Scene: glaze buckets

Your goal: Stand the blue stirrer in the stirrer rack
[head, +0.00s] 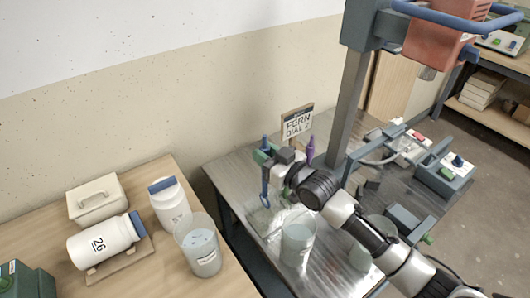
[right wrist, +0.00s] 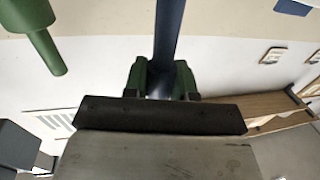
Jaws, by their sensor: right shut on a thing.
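My right gripper (head: 263,157) is shut on the blue stirrer (head: 265,183). It holds the stirrer upright, with the handle end above the green fingers and the lower part hanging below them. In the right wrist view the stirrer's blue shaft (right wrist: 169,35) runs between the green fingers (right wrist: 162,80). A purple stirrer (head: 309,150) stands just behind and right of my right gripper. I cannot make out the stirrer rack; my gripper and arm cover the area around the purple stirrer's lower part. My left gripper is out of view.
A sign reading FERN DIAL (head: 298,122) stands behind the gripper. A clear bucket (head: 298,240) stands on the metal table below. A wooden table at left holds another bucket (head: 198,248) and white jars (head: 98,243). A grey post (head: 350,105) rises behind my right arm.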

